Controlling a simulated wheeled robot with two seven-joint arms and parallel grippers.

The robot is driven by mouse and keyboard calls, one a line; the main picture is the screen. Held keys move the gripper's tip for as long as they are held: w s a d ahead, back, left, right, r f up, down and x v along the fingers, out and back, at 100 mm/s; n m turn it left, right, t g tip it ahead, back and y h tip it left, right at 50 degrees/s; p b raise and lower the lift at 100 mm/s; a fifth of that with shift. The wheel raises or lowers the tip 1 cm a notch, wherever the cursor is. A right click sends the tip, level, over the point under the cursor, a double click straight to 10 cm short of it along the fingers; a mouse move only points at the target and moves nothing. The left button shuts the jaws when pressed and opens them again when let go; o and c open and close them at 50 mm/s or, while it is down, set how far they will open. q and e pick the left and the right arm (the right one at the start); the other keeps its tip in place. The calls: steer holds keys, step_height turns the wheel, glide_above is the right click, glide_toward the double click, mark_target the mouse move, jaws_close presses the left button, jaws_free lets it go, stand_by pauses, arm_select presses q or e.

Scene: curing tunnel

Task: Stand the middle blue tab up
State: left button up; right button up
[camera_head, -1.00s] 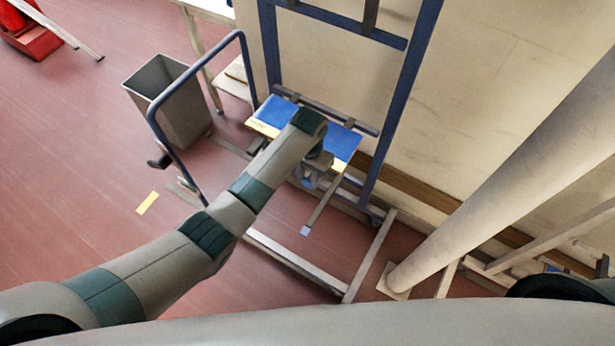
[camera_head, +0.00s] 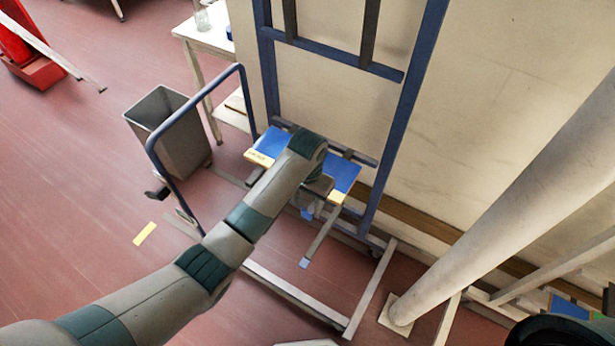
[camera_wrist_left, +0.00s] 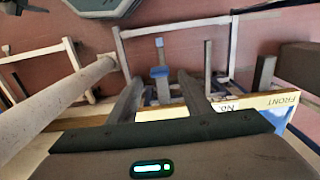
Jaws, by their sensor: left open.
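A blue tab (camera_wrist_left: 160,72) shows in the left wrist view, between my two fingers, on a narrow bar with a pale blue tip (camera_wrist_left: 159,43). In the head view, a bar with a pale blue end (camera_head: 304,262) sticks out below the blue board, and a small blue patch (camera_head: 307,214) shows beside my gripper. My left gripper (camera_wrist_left: 160,86) is open; I cannot tell whether its fingers touch the tab. In the head view my left gripper (camera_head: 315,205) is at the board's front edge, partly hidden by my forearm. My right gripper is out of view.
The blue board (camera_head: 272,143) with yellow edging sits on a blue-framed rack (camera_head: 402,110) against the wall. A grey bin (camera_head: 170,130) and curved blue rail (camera_head: 195,98) stand left. A thick pale pole (camera_head: 510,205) slants at right. Red floor is open at left.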

arm_select(q)
step_height(320, 180, up, 14)
steer(key=shift+w+p, duration=0.15)
steer(key=shift+p, duration=0.25)
steer(key=shift+d, duration=0.1)
stand_by(1.0)
